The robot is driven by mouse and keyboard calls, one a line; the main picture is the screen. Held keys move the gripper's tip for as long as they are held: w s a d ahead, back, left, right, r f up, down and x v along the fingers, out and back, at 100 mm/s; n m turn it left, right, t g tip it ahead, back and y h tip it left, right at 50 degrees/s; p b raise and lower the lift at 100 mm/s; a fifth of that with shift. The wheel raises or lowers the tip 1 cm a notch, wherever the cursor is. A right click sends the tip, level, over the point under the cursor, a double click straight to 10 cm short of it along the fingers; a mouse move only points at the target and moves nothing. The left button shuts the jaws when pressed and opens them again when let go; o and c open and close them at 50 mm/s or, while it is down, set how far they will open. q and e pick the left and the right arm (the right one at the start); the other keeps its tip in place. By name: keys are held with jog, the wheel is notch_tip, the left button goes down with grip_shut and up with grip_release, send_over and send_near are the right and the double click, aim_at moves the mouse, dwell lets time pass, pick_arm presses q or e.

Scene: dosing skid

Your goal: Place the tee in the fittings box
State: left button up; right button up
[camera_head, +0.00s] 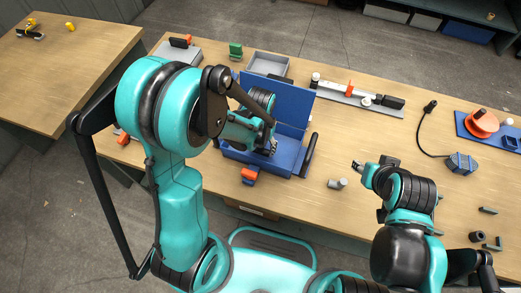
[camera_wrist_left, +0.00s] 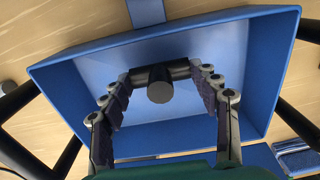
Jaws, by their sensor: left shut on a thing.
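The fittings box is a blue open box (camera_head: 285,165) with a tall upright blue panel at its back. Its rim (camera_wrist_left: 262,20) frames the left wrist view. My left gripper (camera_head: 270,146) reaches down over the box. In the left wrist view the left gripper (camera_wrist_left: 163,88) is shut on the dark grey tee (camera_wrist_left: 159,90), with a finger at each end of its crossbar. The tee is within the box outline; I cannot tell whether it touches the floor. My right gripper (camera_head: 359,167) is over the table, right of the box; its finger opening is too small to judge.
A short grey cylinder (camera_head: 338,184) stands between the box and my right gripper. An orange-and-blue item (camera_head: 250,175) sits at the box's front left. A grey tray (camera_head: 269,64) and a rail with fittings (camera_head: 355,96) are behind. Dark fittings (camera_head: 478,236) lie at right.

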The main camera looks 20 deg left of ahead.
pick_arm(q)
notch_tip(320, 180, down, 2)
jog(key=shift+w, duration=0.15)
jog(key=shift+r, duration=0.15)
jog(key=o, duration=1.2)
jog(key=shift+b, duration=0.3)
jog(key=shift+c, duration=0.2)
